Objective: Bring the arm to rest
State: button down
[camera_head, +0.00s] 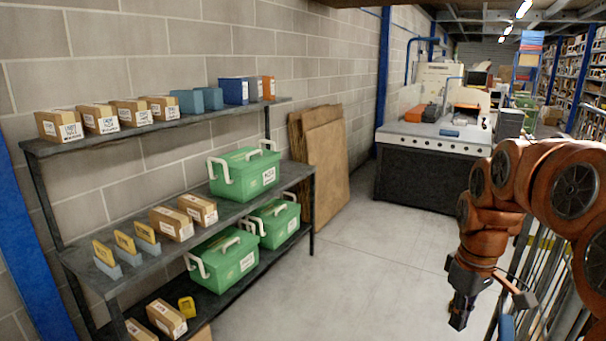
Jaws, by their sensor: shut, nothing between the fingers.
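My orange arm hangs at the right side of the head view, bent over with its end pointing down. My gripper (460,318), dark and small in the picture, is at the lower right in free air above the floor. Its fingers look shut, with nothing between them. It is well apart from the shelf rack and touches nothing that I can see.
A three-level shelf rack (150,229) on the left holds cardboard boxes, blue boxes and green cases (245,173). Cardboard sheets (327,165) lean on the wall. A workbench (430,180) stands behind. Metal railings (548,285) are close beside my arm. The middle floor (375,270) is clear.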

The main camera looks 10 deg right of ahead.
jog(key=s+a+f+m, duration=0.2)
jog(key=s+a+f, duration=0.1)
jog(key=s+a, duration=0.5)
jog(key=s+a+f+m+g, duration=0.1)
jog(key=s+a+f+m, duration=0.1)
jog(key=s+a, duration=0.6)
jog(key=shift+s+f+g, duration=0.3)
jog(key=shift+s+f, duration=0.5)
jog(key=shift+s, duration=1.7)
jog(key=shift+a, duration=0.1)
